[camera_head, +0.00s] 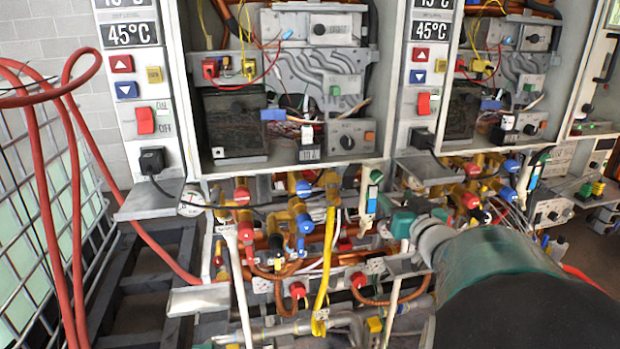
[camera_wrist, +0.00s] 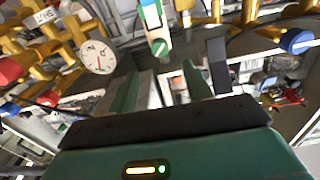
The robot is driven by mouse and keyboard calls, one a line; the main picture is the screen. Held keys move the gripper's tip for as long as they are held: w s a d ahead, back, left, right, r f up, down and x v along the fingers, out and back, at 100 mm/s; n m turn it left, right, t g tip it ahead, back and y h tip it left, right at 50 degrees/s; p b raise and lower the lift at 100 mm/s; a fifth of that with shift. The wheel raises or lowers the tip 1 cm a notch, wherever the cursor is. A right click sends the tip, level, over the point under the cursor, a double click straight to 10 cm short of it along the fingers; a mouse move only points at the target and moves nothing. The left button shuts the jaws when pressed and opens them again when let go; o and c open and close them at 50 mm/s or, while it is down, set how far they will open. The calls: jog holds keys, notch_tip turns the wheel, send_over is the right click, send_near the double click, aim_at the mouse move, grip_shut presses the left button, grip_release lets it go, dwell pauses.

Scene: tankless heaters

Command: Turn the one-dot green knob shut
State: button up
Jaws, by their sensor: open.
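A green knob (camera_wrist: 160,47) sits at the lower end of a white, green and blue upright fitting in the wrist view. It lies ahead of my gripper (camera_wrist: 172,82), whose two jaws stand apart with a gap between them and nothing clearly held. In the head view, a similar fitting with a green knob (camera_head: 376,176) stands below the middle heater, just above my gripper (camera_head: 402,222). Another such fitting (camera_head: 535,171) stands farther right. Dots on the knobs are too small to read, so I cannot tell which is the one-dot knob.
Brass pipes with blue-capped valves (camera_head: 301,220) crowd the space left of my gripper. A yellow strap (camera_head: 327,262) hangs near them. A round gauge (camera_wrist: 97,57) is left of the knob in the wrist view. Red hoses (camera_head: 70,170) run down the left side.

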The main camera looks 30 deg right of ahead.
aim_at(379, 179)
jog(key=x, duration=0.9)
jog(key=shift+w+f, duration=0.15)
jog(key=c, duration=1)
